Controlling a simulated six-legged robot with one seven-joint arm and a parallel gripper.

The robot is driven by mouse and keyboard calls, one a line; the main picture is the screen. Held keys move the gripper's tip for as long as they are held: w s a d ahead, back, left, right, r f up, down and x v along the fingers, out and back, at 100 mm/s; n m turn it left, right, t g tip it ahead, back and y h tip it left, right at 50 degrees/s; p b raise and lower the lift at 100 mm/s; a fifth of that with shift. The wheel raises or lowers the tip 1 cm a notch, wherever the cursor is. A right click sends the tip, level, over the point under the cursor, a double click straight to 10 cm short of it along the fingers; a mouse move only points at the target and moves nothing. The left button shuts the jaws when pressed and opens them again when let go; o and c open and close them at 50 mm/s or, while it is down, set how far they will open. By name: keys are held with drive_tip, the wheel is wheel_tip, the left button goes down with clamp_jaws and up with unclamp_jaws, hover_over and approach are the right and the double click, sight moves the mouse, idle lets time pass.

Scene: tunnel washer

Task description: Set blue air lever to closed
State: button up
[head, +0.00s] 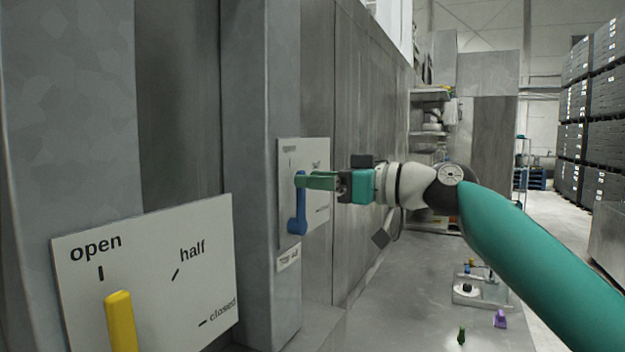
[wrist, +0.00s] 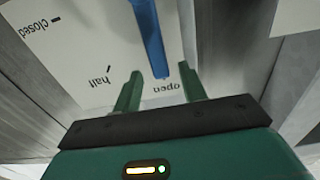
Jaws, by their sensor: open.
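The blue air lever (head: 297,212) stands on a white plate (head: 319,160) on a grey column, its handle upright toward the "open" mark. In the wrist view, which is upside down, the blue lever (wrist: 148,35) has its tip beside the word "open", with "half" and "closed" off to the left. My gripper (head: 303,181) is level with the lever's upper end. In the wrist view my gripper (wrist: 160,80) is open, with one finger on each side of the lever's tip. I cannot tell whether either finger touches it.
A nearer white plate (head: 205,270) carries a yellow lever (head: 121,320) at its "open" mark. Below my arm is a grey worktop (head: 390,315) with a small tray (head: 468,294), a purple item (head: 500,319) and a green item (head: 461,336). Stacked dark crates (head: 590,95) stand far right.

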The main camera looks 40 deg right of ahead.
drive_tip(key=shift+w+a, duration=0.15)
drive_tip(key=shift+w, duration=0.25)
drive_tip(key=shift+c, duration=0.4)
clamp_jaws()
